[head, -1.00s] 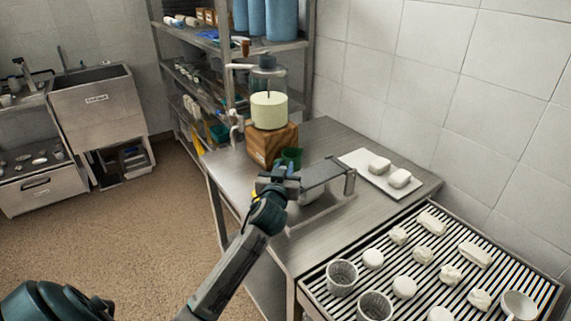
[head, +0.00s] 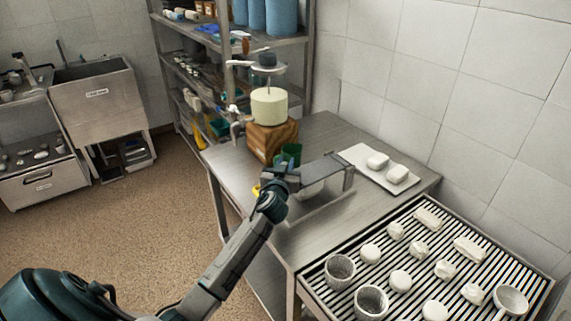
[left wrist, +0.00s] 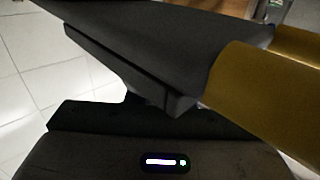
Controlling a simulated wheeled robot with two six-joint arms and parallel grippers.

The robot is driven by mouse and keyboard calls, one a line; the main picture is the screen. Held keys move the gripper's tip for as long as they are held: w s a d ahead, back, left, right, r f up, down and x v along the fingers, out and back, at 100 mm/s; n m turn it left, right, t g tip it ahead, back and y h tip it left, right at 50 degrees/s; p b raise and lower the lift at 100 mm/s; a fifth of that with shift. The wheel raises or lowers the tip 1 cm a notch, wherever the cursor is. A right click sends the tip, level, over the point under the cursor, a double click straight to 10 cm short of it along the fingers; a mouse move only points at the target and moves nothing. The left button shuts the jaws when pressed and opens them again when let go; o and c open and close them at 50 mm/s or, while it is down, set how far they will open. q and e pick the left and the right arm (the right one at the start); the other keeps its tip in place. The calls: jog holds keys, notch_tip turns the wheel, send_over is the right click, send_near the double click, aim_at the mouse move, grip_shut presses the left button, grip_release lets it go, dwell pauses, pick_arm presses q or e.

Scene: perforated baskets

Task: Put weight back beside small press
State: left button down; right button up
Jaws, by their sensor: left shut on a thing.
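The small press (head: 268,75) has a clear top and plunger over a pale round cheese (head: 269,107), on a wooden block (head: 271,141) at the table's back left. My left gripper (head: 275,182) is in front of the block, near the table's left edge. It is shut on the yellow weight (head: 256,190), which is mostly hidden behind my wrist. The weight also shows large at the right of the left wrist view (left wrist: 262,95), beside a dark finger. I cannot tell how high it is above the table. My right gripper is not in view.
A grey metal stand (head: 325,167) is just right of my gripper. A slatted rack (head: 320,275) holds cups and several white pieces. Bare table shows right of the block.

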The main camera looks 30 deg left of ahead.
pick_arm(q)
jog(key=c, duration=1.5)
grip_release()
jog(key=shift+f, duration=0.1)
jog(key=shift+o, duration=1.2)
